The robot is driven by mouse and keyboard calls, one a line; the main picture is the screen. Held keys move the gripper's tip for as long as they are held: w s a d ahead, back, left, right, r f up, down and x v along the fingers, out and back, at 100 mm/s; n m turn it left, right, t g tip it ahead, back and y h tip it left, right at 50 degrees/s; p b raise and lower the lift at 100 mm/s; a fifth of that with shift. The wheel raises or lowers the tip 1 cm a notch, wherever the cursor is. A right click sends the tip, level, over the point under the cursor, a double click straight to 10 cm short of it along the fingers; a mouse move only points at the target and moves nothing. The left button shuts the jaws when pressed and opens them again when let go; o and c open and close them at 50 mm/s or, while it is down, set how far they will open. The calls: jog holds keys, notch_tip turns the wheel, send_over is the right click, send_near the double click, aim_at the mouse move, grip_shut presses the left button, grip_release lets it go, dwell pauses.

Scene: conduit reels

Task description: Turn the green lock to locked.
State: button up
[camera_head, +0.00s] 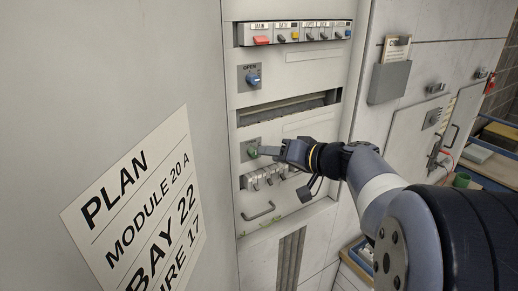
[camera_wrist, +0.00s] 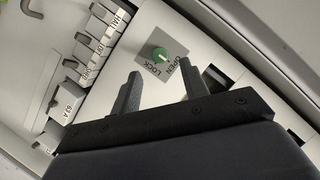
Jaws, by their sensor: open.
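The green lock (camera_head: 252,152) is a small round knob on a grey plate on the cabinet front. In the wrist view the green lock (camera_wrist: 160,54) has a short white mark on its face, and its plate (camera_wrist: 176,42) carries the words LOCK and OPEN. I cannot tell for sure which word the mark points to. My gripper (camera_wrist: 159,68) is open, with its two fingers apart, one toward each side of the knob, and nothing held. In the head view my gripper (camera_head: 267,151) is close to the knob from the right; contact is not clear.
Grey levers (camera_head: 268,177) sit just below the lock, labelled in the wrist view (camera_wrist: 98,45). A blue knob (camera_head: 253,78) and a slot (camera_head: 285,110) are above, with coloured switches (camera_head: 295,33) higher up. A handle (camera_head: 258,212) is lower. A PLAN sign (camera_head: 135,205) stands left.

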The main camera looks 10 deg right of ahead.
aim_at(253, 152)
jog(key=p+x, duration=0.1)
jog(key=x, duration=0.4)
grip_shut()
dwell(0.4)
